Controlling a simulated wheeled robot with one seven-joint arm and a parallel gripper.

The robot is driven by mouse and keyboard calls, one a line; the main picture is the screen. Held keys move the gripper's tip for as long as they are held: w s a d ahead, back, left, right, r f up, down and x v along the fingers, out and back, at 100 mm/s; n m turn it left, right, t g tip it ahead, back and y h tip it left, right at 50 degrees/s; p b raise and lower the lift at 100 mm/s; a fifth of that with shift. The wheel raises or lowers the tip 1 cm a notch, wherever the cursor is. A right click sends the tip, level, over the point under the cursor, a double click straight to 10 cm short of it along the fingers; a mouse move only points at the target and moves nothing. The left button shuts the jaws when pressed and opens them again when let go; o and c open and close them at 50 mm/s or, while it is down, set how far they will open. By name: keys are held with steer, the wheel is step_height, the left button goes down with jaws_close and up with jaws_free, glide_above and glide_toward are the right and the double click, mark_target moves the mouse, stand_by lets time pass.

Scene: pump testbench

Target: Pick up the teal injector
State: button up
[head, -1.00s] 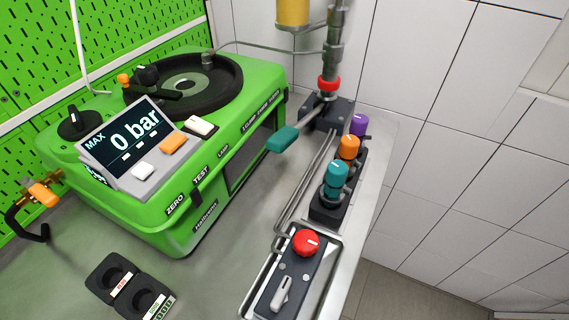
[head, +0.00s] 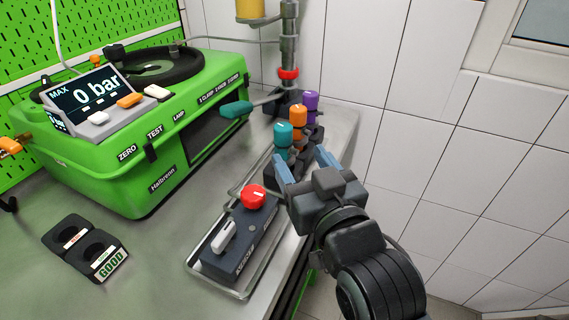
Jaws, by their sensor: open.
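The teal injector (head: 283,133) stands upright at the near end of a dark rack, at the right side of the bench. Its lower part is partly hidden by my gripper. My gripper (head: 302,163) is open, its two blue fingers pointing at the rack just in front of and to the right of the teal injector. I see nothing between the fingers, and I cannot tell whether a finger touches the injector.
An orange injector (head: 298,115) and a purple one (head: 311,100) stand behind the teal one. A control box with a red knob (head: 253,196) sits in a metal tray left of my gripper. The green test bench machine (head: 140,175) has a teal-handled lever (head: 237,109) sticking out.

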mark_target(286, 137)
steer(key=shift+w+a+r, duration=0.15)
steer(key=shift+w+a, duration=0.25)
steer(key=shift+w, duration=0.2)
steer(key=shift+w+a+r, duration=0.15)
steer(key=shift+w+a, duration=0.25)
steer(key=shift+w, duration=0.15)
steer(key=p+x, duration=0.1)
steer(key=x, duration=0.4)
steer(key=shift+w+f, duration=0.1)
steer(key=shift+w, duration=0.25)
jaws_close()
